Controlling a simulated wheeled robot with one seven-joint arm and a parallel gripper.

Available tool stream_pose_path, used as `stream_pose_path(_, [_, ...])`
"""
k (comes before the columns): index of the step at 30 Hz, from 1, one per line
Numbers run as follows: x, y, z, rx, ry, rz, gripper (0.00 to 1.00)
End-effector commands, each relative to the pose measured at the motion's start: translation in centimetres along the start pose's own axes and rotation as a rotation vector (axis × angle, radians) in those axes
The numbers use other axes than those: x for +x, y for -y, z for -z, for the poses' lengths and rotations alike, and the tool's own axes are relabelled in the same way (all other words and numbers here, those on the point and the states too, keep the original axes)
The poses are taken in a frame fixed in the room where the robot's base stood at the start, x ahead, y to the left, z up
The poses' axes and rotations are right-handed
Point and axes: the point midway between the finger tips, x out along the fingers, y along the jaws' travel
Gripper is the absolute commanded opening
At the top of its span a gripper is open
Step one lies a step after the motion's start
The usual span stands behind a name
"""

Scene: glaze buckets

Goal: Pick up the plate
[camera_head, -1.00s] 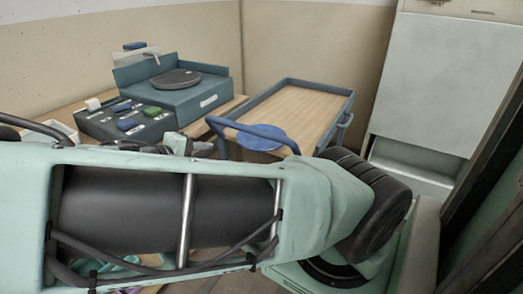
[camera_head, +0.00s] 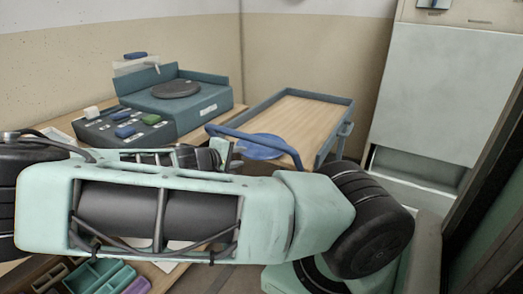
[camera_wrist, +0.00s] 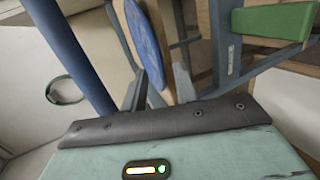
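The plate (camera_head: 262,146) is round and blue. In the head view it lies at the near left end of the wooden-topped cart (camera_head: 318,108), partly behind the cart's blue handle. In the wrist view the speckled blue plate (camera_wrist: 146,42) appears steeply slanted, its lower end showing in the gap between my fingers. My gripper (camera_wrist: 160,72) has its two dark fingers apart. I cannot tell whether either finger touches the plate. In the head view my arm crosses the foreground and the fingertips are hard to make out near the cart handle.
The blue cart handle (camera_head: 225,133) runs close to my gripper; a blue bar also passes left of it in the wrist view. A workbench with a turntable (camera_head: 177,89) and a block panel (camera_head: 125,125) stands left. Compartment trays (camera_head: 95,277) lie at lower left.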

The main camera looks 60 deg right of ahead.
Motion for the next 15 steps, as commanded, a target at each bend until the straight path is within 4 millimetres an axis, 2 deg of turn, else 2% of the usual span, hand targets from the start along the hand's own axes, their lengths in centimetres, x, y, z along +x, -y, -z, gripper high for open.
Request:
stream_pose_path(1, [1.0, 0.2, -0.2, -0.002, 0.004, -0.002, 0.29])
stream_pose_path(6, [2.7, 0.1, -0.2, 0.0, 0.003, -0.001, 0.29])
stream_pose_path(14, [3.0, 0.1, -0.1, 0.0, 0.0, 0.0, 0.29])
stream_pose_path(15, [3.0, 0.1, -0.1, 0.0, 0.0, 0.0, 0.21])
